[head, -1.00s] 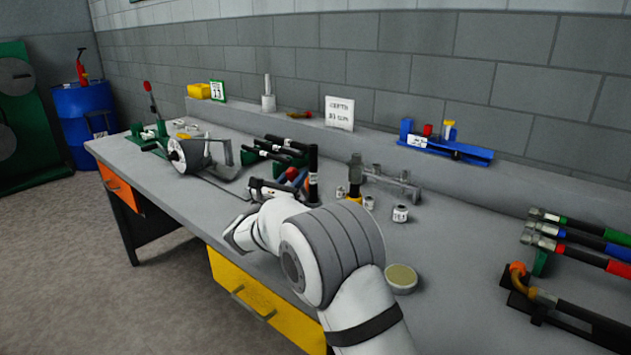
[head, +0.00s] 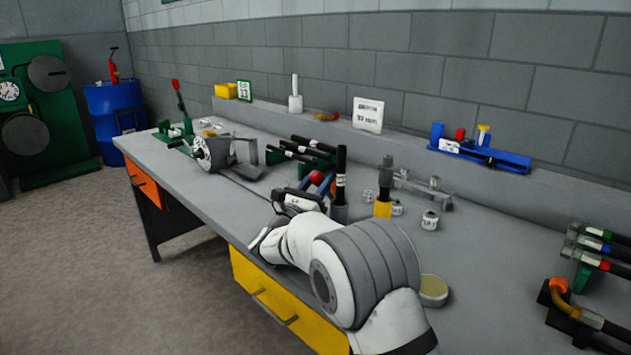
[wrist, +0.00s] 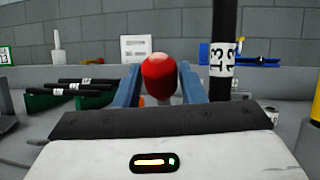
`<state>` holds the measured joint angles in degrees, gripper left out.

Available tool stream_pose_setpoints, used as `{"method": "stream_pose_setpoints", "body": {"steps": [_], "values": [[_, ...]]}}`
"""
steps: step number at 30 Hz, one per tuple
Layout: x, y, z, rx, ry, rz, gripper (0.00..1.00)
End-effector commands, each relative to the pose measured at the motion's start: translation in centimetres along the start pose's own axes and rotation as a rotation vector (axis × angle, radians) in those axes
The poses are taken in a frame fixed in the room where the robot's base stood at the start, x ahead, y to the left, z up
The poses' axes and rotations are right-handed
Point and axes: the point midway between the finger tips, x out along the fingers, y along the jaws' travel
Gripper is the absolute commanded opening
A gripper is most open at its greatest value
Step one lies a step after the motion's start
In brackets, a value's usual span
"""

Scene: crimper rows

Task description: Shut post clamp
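A red ball knob (wrist: 159,80) stands upright in the wrist view, with a pale worn patch on top; it also shows in the head view (head: 318,177). I take it to be the post clamp's handle; the clamp body is hidden behind my gripper. My gripper (wrist: 160,85) has its two blue fingers apart, one on each side of the knob. I cannot tell if they touch it. In the head view my gripper (head: 322,184) is partly hidden by my arm. A black hose (wrist: 222,50) labelled 13 stands upright just right of the knob, in a grey post (head: 339,213).
A yellow post with a grey fitting (head: 384,207), small labelled fittings (head: 430,220) and a round tin (head: 433,290) stand to the right. Black hoses (head: 300,150) lie behind. A reel-like device (head: 213,153) stands left. The bench front left is clear.

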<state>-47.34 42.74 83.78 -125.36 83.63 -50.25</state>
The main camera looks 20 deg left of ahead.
Motion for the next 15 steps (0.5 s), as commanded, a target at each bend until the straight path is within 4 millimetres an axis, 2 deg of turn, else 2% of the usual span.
{"method": "stream_pose_setpoints", "body": {"steps": [15], "values": [[-7.0,0.2,0.0,0.0,-0.001,0.002,0.36]]}}
